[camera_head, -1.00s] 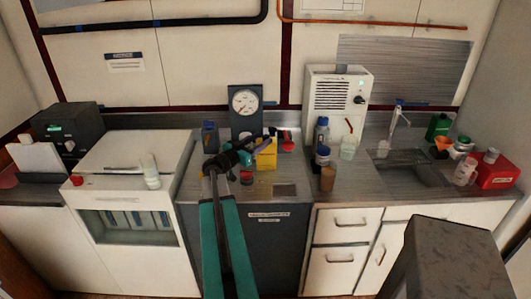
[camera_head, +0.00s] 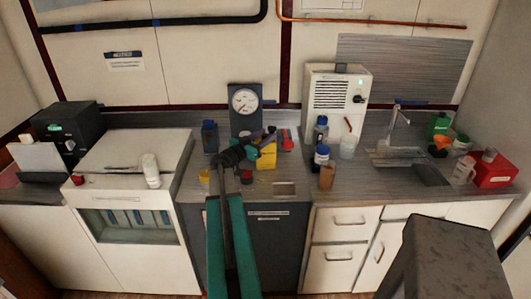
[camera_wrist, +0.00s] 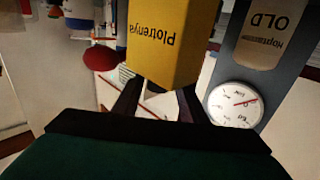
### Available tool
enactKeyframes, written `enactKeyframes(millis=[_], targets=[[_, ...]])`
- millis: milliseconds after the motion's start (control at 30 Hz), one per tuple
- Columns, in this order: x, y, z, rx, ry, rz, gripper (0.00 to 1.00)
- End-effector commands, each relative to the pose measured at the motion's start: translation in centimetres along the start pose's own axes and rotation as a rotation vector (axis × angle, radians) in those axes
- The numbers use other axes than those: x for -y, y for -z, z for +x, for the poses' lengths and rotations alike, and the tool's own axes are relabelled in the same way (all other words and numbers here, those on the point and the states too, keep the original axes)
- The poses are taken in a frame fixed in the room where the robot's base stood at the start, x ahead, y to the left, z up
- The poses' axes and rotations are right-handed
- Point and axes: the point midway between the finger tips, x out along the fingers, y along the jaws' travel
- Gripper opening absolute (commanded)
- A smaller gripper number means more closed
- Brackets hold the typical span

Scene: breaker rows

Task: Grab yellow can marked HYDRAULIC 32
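A yellow can (camera_head: 266,158) stands on the grey counter, partly hidden by my gripper (camera_head: 266,138) in the head view. The label seems to read something like "Plotrenya"; I cannot make out HYDRAULIC 32. My gripper (camera_wrist: 160,100) shows two dark fingers spread apart at the can's lower edge in the picture. I see no grip on the can, and the fingertips are partly hidden.
A dial gauge (camera_head: 243,100) stands behind the can. A red item (camera_head: 287,143) is close on its right. Blue-capped bottles (camera_head: 321,153) and a brown cup (camera_head: 327,177) stand further right. A small yellow item (camera_head: 204,175) lies left of my arm.

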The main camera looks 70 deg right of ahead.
Motion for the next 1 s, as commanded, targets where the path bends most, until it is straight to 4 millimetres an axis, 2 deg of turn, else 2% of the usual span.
enactKeyframes(millis=[33, 200, 1000], targets=[[0.02, 0.01, -0.02, 0.000, 0.000, 0.000, 0.29], [0.05, 0.00, -0.04, 0.000, 0.001, 0.000, 0.01], [0.18, 0.00, -0.12, 0.000, 0.003, 0.000, 0.00]])
